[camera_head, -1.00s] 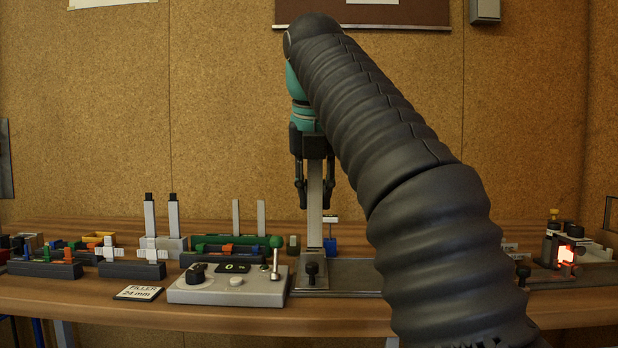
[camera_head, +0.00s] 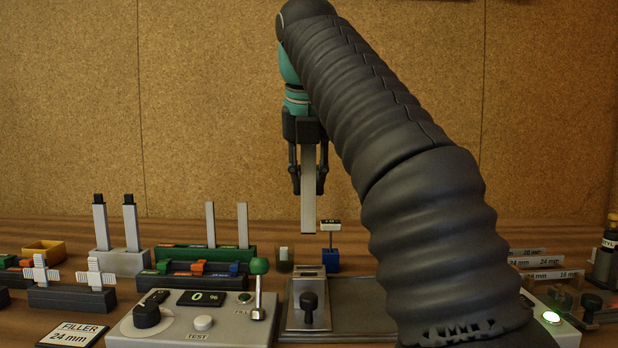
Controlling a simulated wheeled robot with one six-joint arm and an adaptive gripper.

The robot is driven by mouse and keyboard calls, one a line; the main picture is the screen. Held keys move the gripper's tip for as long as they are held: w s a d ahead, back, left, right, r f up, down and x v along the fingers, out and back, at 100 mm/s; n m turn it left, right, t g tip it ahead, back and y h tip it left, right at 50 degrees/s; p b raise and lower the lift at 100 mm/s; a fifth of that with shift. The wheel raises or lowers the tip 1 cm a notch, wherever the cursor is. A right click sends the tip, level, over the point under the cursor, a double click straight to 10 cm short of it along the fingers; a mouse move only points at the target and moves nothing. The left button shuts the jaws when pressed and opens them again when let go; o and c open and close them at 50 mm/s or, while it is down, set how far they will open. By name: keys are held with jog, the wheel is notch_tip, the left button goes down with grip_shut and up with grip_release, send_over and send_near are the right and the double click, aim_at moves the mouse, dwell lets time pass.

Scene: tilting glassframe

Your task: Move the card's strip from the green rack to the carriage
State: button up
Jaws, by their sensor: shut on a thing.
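My gripper (camera_head: 308,182) is shut on a light grey strip (camera_head: 308,212), which hangs upright. The strip's lower end shows just above the top of the grey carriage (camera_head: 294,318) in the picture, with a gap between them. The carriage has a black knob on its front. The green rack (camera_head: 230,254) is left of my gripper, with two light strips standing upright in it. The card (camera_head: 73,335) lies at the front left and reads "FILLER 24 mm".
A control box (camera_head: 180,335) with a knob, a display reading 0 % and a green-topped lever stands left of the carriage. A grey rack (camera_head: 123,263) holds two black-tipped strips. A small sign on a blue base (camera_head: 331,259) stands behind the carriage. Labelled strips (camera_head: 540,262) lie at right.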

aim_at(309, 216)
jog(key=shift+f+b, duration=2.3)
jog(key=shift+f, duration=0.6)
jog(key=shift+p, duration=0.85)
jog(key=shift+f+b, duration=2.25)
jog(key=shift+f, duration=1.05)
jog(key=o, duration=1)
jog(key=shift+v, duration=3.75)
